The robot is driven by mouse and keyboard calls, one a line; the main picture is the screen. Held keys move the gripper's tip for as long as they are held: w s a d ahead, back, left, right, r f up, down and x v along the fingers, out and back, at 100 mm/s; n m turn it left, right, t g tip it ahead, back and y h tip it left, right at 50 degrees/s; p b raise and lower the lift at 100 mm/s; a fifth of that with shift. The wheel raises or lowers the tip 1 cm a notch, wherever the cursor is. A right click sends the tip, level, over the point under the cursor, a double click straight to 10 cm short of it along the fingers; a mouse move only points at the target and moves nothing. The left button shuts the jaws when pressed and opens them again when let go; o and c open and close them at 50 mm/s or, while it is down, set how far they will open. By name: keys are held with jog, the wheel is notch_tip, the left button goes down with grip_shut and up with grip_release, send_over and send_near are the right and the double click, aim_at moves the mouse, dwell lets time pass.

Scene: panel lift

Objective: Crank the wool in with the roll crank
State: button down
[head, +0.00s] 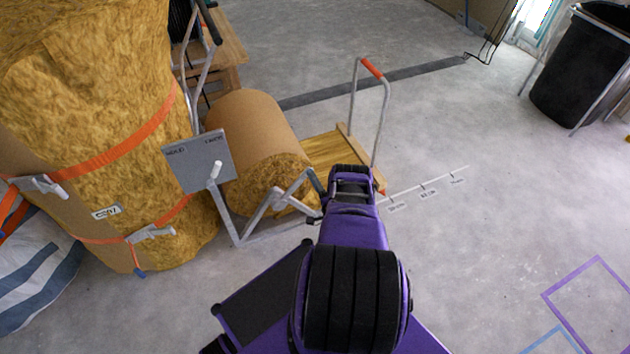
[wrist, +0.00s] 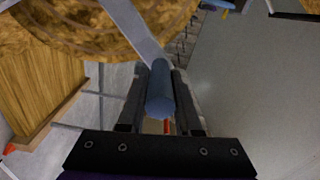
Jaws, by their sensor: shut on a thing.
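The wool roll (head: 255,150), tan-backed with a yellow wool end, lies in a grey metal frame left of my arm. The roll crank (head: 292,193) is a grey bent arm in front of the roll's end, with a blue-grey handle that shows in the wrist view (wrist: 160,88). My gripper (head: 350,178) is at the handle, and in the wrist view its two fingers (wrist: 160,100) are shut around it. The roll's end fills the upper left of the wrist view.
A large strapped wool bale (head: 90,110) stands close at left. A grey sign plate (head: 198,162) stands before the roll. A red-gripped metal hoop (head: 371,68) rises behind my gripper. A black bin (head: 582,75) stands far right. Floor at right is open, with a marked scale (head: 424,188).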

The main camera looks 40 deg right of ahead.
jog(key=c, duration=0.6)
grip_release()
notch_tip(320, 180, up, 10)
jog(key=p, duration=0.3)
